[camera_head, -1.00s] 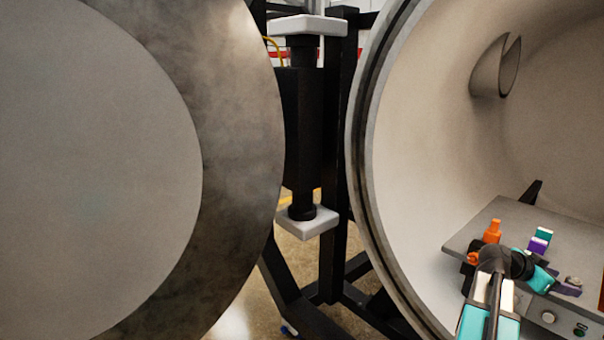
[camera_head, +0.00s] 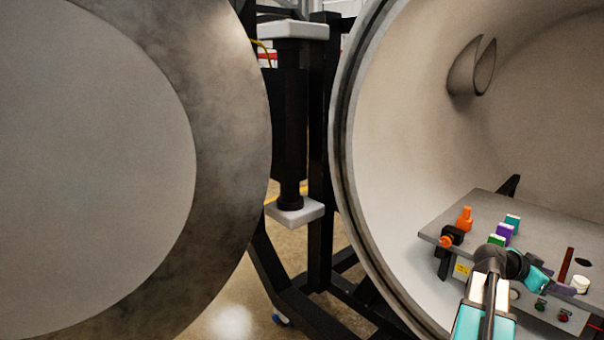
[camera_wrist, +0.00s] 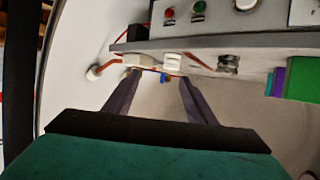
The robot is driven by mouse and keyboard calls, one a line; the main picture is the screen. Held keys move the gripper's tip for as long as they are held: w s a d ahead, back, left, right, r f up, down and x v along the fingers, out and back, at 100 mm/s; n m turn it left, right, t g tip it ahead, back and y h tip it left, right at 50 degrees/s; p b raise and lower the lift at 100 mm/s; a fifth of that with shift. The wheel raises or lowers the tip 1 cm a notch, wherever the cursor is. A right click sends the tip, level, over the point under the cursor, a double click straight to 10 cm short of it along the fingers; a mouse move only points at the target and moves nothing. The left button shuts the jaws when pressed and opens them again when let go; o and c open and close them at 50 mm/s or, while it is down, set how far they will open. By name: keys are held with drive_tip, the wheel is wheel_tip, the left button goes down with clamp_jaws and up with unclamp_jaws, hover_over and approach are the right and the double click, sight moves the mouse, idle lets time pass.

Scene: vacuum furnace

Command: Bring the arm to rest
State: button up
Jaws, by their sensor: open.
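My arm (camera_head: 487,300), teal, white and black, reaches in from the lower right of the head view, in front of the grey bench. Its end bends to the right at a black joint. My gripper shows in the wrist view (camera_wrist: 155,88), with two dark purple fingers spread apart. It is open, with nothing held between the fingers. The pale chamber wall shows behind them. In the head view the gripper is small and partly hidden by the wrist.
The round furnace door (camera_head: 90,170) stands open at left. A black hinge post (camera_head: 290,125) separates it from the pale chamber (camera_head: 400,150). The grey bench (camera_head: 545,225) carries orange, purple, green and teal pieces. Buttons (camera_head: 541,305) line its front. A green block (camera_wrist: 303,80) shows at right in the wrist view.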

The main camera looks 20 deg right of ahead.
drive_tip(key=w+a+f+n+t+y, duration=0.1)
drive_tip(key=w+a+f+n+t, duration=0.3)
drive_tip(key=w+a+f, duration=1.15)
drive_tip(key=w+a+f+n+y+p, duration=0.1)
drive_tip(key=w+a+f+n+y, duration=0.15)
drive_tip(key=a+f, duration=0.65)
drive_tip(key=w+a+f+n+y, duration=0.1)
drive_tip(key=w+a+f+n, duration=0.15)
drive_tip(key=a+f, duration=0.7)
drive_tip(key=s+a+f+n+g+y, duration=0.15)
drive_tip(key=s+a+f, duration=0.25)
drive_tip(key=a+f, duration=0.45)
drive_tip(key=s+a+f+n+y, duration=0.2)
drive_tip(key=s+a+f+n, duration=0.15)
drive_tip(key=a+f, duration=0.5)
drive_tip(key=s+a+f+n+g+y, duration=0.2)
drive_tip(key=s+a+n, duration=0.1)
drive_tip(key=s+a, duration=0.5)
drive_tip(key=s+a+f+n+g+y, duration=0.2)
drive_tip(key=s+a+n+y, duration=0.1)
drive_tip(key=s+a, duration=0.5)
drive_tip(key=shift+s+a+n+p, duration=0.4)
drive_tip(key=shift+a+n, duration=0.3)
drive_tip(key=shift+a, duration=0.25)
